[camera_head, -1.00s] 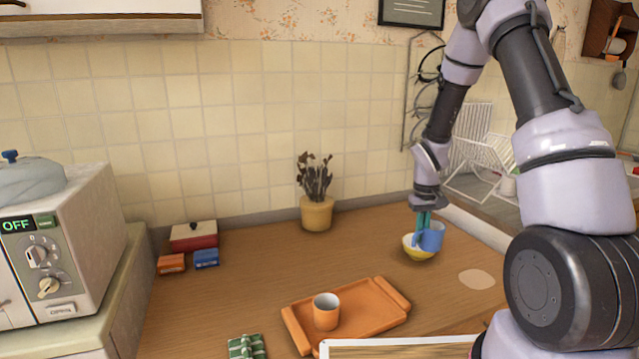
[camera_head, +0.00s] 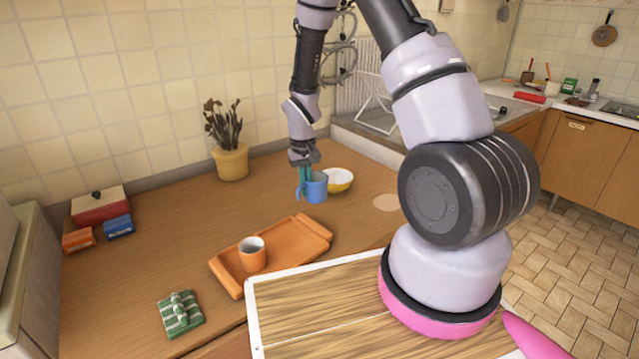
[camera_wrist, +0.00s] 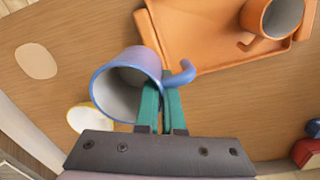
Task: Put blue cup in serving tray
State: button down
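The blue cup (camera_head: 317,187) is held by my gripper (camera_head: 305,178), whose teal fingers are shut on it. In the wrist view the cup (camera_wrist: 126,84) is left of the gripper fingers (camera_wrist: 163,100), with its handle to the right of them. The cup appears a little above the counter, in front of the bowl. The orange serving tray (camera_head: 291,240) lies on the counter to the lower left of the cup. It also shows at the top of the wrist view (camera_wrist: 190,55). An orange cup (camera_head: 252,255) stands in the tray's left part; the tray's right part is bare.
A yellow and white bowl (camera_head: 340,181) sits just behind the blue cup. A potted plant (camera_head: 231,163) stands near the wall. A green striped item (camera_head: 180,314) lies left of the tray. Red (camera_head: 99,205), orange (camera_head: 78,240) and blue (camera_head: 118,226) boxes stand at far left.

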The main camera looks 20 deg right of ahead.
jog(key=shift+s+a+f, duration=0.75)
jog(key=shift+a+f, duration=0.75)
jog(key=shift+f, duration=0.4)
jog(key=shift+s+a+f, duration=0.75)
jog(key=shift+a+f, duration=0.8)
jog(key=shift+f, duration=0.35)
jog(key=shift+s+a+f, duration=0.75)
jog(key=shift+a+f, duration=0.75)
jog(key=shift+f, duration=0.4)
jog(key=shift+f, duration=0.35)
jog(key=c, duration=1)
grip_release()
jog(key=shift+o, duration=0.2)
jog(key=shift+r, duration=1.5)
